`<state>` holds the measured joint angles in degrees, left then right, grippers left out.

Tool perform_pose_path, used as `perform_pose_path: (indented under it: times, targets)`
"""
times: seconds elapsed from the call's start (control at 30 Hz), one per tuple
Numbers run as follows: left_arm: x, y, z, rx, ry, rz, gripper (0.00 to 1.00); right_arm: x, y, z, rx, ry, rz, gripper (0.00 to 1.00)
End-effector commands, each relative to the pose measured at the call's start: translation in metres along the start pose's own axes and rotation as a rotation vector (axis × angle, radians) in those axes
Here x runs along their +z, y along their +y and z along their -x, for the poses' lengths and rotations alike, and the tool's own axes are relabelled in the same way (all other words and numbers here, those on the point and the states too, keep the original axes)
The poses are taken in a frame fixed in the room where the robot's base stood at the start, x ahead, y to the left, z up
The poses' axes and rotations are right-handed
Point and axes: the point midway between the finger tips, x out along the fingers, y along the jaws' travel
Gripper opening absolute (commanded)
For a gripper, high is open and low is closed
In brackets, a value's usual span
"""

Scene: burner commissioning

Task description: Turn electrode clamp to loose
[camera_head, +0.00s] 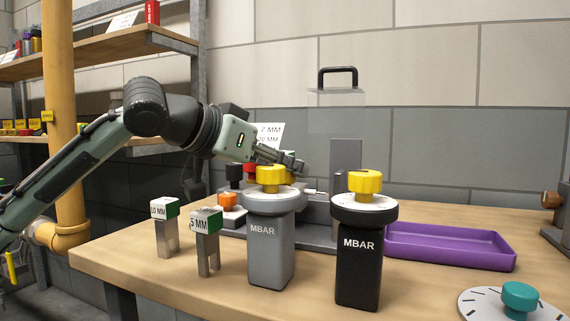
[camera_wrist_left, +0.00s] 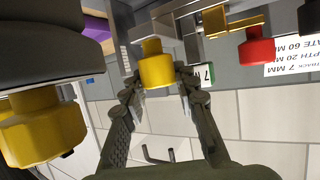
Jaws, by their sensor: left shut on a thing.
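My left gripper (camera_head: 292,161) reaches in from the left, behind the grey MBAR regulator. In the left wrist view my left gripper (camera_wrist_left: 160,80) is shut on a small yellow knob (camera_wrist_left: 156,71), with one finger on each side. This knob, apparently the electrode clamp, sits on a stem from the metal fixture. In the head view the held knob is hidden behind the gripper and the regulator's yellow knob. I cannot read any loose marking. A white-and-green block marked 7 (camera_wrist_left: 204,75) is just beside the fingers. My right gripper is not in view.
The grey regulator (camera_head: 270,237) and black regulator (camera_head: 358,258) stand close in front, each with a yellow knob. A red knob (camera_wrist_left: 257,47) is near the clamp. Gauges marked 10 MM (camera_head: 165,228) and 5 MM (camera_head: 207,240) stand left. A purple tray (camera_head: 450,247) lies right.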

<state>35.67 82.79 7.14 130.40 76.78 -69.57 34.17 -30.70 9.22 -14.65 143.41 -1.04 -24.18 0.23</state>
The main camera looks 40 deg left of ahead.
Motion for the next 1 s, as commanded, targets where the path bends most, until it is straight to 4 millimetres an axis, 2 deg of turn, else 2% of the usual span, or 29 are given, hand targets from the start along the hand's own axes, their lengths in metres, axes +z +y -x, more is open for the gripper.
perform_pose_path:
  times: [0.17,0.2,0.27,0.57,0.73,0.87,1.0]
  targets:
    - [0.0,0.0,0.0,0.001,0.001,0.0,0.0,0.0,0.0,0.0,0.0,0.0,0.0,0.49]
    - [0.0,0.0,0.0,0.001,0.001,0.0,0.31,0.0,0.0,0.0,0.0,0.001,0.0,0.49]
    - [0.0,0.0,0.0,0.001,0.0,0.0,0.39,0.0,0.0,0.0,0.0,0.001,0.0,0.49]
    - [0.0,0.0,0.0,0.001,0.0,0.0,0.39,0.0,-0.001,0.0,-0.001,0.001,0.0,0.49]
    - [0.0,0.001,0.008,0.004,0.001,0.0,0.39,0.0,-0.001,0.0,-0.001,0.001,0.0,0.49]
    - [0.001,0.001,0.022,0.004,0.0,0.002,0.39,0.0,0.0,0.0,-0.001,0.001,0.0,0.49]
    - [-0.001,0.0,0.056,0.003,0.007,0.002,0.39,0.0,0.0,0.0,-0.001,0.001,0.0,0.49]
